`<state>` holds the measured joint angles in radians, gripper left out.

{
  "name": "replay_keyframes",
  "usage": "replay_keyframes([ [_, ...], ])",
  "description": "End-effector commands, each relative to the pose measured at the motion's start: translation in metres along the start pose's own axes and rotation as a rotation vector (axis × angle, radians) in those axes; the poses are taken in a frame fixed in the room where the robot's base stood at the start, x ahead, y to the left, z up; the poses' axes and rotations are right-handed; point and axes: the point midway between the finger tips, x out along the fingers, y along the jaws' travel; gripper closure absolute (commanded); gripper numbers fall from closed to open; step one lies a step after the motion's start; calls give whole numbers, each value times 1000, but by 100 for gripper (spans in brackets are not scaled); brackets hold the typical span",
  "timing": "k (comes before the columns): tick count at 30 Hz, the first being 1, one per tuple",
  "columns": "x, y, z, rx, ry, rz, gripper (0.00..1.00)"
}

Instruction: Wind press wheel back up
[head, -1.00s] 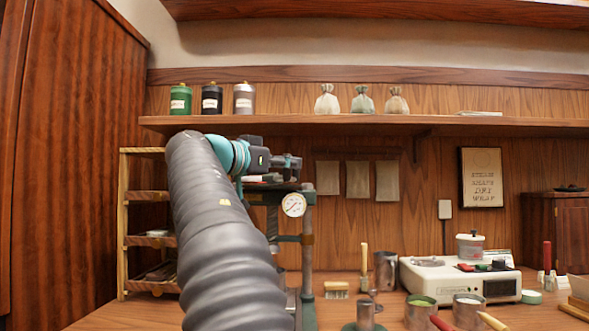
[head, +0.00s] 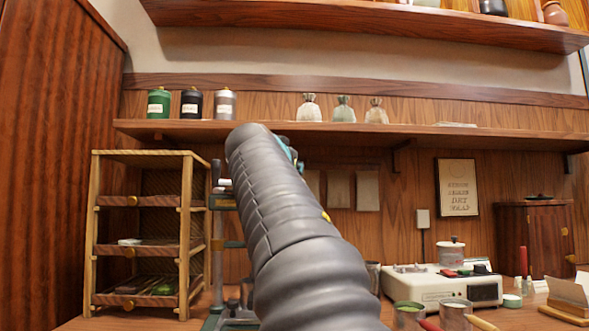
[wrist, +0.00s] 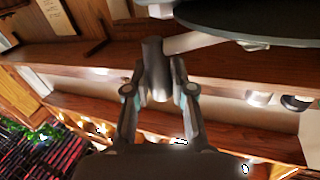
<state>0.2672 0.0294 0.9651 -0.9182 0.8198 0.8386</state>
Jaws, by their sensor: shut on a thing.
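In the wrist view my gripper (wrist: 158,85) is shut on a grey upright cylindrical grip (wrist: 152,52), with a finger on each side of it. A pale spoke (wrist: 198,40) runs beside the grip beneath a large dark round disc (wrist: 262,18), which looks like part of the press wheel. In the head view my arm hides most of the press. Only its green-grey post (head: 217,255) and part of the base show left of the arm. The gripper and the pressure gauge are hidden there.
A wooden rack with trays (head: 140,245) stands left of the press. A shelf (head: 400,132) with canisters and small sacks runs behind. A white scale-like appliance (head: 440,285) and cups (head: 455,314) stand on the counter at right.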

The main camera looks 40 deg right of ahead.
Motion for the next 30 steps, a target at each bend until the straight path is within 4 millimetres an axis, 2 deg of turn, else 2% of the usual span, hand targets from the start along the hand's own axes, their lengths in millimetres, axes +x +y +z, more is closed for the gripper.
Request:
replay_keyframes([
  [14, 2, 1, -1, 1, 2, 1, 100],
  [15, 2, 1, -1, 1, 2, 1, 67],
  [17, 2, 1, -1, 1, 2, 1, 52],
  [26, 1, 0, 0, 0, 1, 0, 50],
  [30, -8, 0, -1, 2, 1, -1, 50],
])
